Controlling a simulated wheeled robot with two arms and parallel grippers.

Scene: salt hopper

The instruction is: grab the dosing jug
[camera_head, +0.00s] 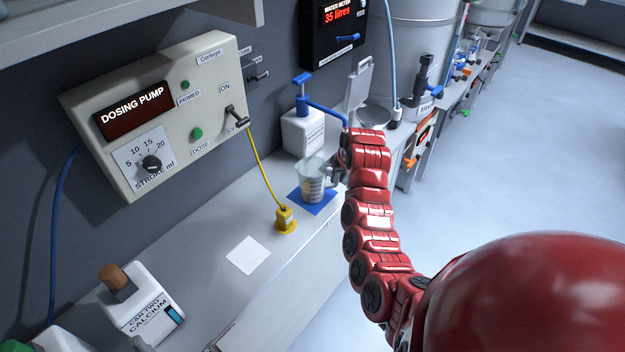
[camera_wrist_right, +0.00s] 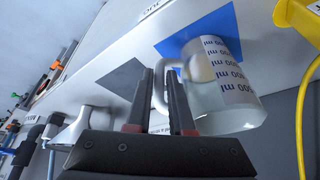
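The dosing jug (camera_head: 312,183), a clear measuring jug with printed ml marks, stands on a blue mat (camera_head: 322,204) on the bench. My right gripper (camera_head: 341,168) is at its handle, on the jug's right side, partly hidden by my red arm. In the right wrist view the jug (camera_wrist_right: 222,95) shows at close range. Its pale handle (camera_wrist_right: 158,92) lies between the two dark fingers (camera_wrist_right: 161,85), which look apart with some gap around the handle. Contact with the handle cannot be made out. My left gripper is not in view.
A white pump bottle (camera_head: 303,132) with a blue spout stands just behind the jug. A yellow plug (camera_head: 286,218) with a yellow cable is to its left. A white card (camera_head: 248,256) and a calcium can (camera_head: 145,305) lie nearer. The dosing pump (camera_head: 165,110) hangs on the wall.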

